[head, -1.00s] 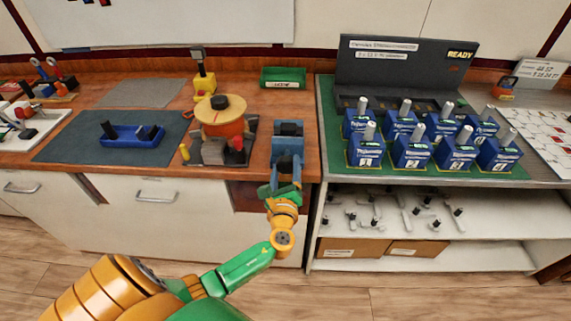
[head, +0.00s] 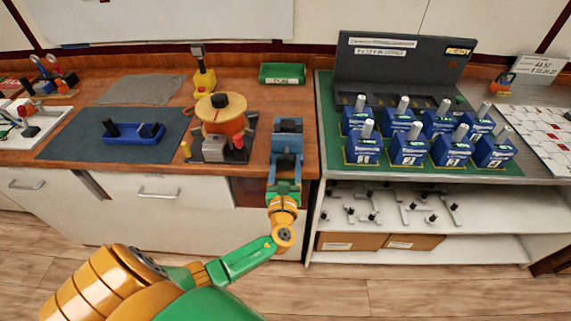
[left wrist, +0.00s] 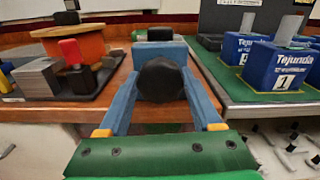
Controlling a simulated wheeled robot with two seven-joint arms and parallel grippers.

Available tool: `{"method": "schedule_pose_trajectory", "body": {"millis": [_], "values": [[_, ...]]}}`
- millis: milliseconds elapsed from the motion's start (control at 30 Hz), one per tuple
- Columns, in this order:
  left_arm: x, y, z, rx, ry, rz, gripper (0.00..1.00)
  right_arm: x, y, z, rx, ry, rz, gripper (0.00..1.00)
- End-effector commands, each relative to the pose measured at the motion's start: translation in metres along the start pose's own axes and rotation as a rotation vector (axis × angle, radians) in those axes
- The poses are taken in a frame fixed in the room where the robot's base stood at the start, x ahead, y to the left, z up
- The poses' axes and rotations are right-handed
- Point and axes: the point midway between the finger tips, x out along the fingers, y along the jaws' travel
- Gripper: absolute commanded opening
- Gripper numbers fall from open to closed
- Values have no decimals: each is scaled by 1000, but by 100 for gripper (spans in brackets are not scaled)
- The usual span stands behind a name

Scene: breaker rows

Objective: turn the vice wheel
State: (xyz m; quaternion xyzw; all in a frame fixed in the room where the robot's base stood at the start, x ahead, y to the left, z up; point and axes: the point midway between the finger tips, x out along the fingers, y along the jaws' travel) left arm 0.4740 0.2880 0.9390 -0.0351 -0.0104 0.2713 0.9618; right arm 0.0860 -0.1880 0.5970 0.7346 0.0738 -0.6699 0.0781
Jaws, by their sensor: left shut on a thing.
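The blue vice (head: 288,126) stands at the right front edge of the wooden bench. Its blue body also shows in the left wrist view (left wrist: 174,50), with a black block on top. The black round vice wheel (left wrist: 162,80) faces my wrist camera. My left gripper (head: 286,163) reaches the vice from the front. In the left wrist view its two blue fingers (left wrist: 163,95) lie on either side of the wheel, shut on it. My right gripper is in neither view.
Left of the vice is a round orange-and-wood device (head: 221,119) on a dark base with a red knob. A green bin (head: 282,75) stands behind. Rows of blue breakers (head: 409,148) stand on a green mat to the right. The floor in front is clear.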

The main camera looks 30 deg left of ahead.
Motion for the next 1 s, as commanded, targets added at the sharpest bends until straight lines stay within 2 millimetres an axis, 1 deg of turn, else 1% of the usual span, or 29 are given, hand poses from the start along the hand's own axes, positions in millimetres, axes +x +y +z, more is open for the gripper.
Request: {"method": "schedule_pose_trajectory", "body": {"millis": [33, 333, 367, 400, 433, 467, 767, 867, 1000], "values": [[-2, 0, -4, 4, 10, -1, 10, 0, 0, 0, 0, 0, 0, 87], [-2, 0, -5, 5, 10, -1, 10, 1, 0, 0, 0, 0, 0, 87], [-2, 0, -5, 5, 10, -1, 71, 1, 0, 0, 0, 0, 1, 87], [-2, 0, -4, 5, 9, -1, 82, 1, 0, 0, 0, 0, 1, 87], [-2, 0, -4, 4, 9, -1, 90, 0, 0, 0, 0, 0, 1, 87], [-1, 0, -4, 4, 8, -1, 96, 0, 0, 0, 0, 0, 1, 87], [-3, 0, -2, 2, 4, -1, 96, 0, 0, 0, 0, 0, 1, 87], [-20, 0, -3, 2, 7, -2, 96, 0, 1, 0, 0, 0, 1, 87], [-51, 0, -4, 1, 7, -1, 96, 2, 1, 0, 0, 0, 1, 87]]}}
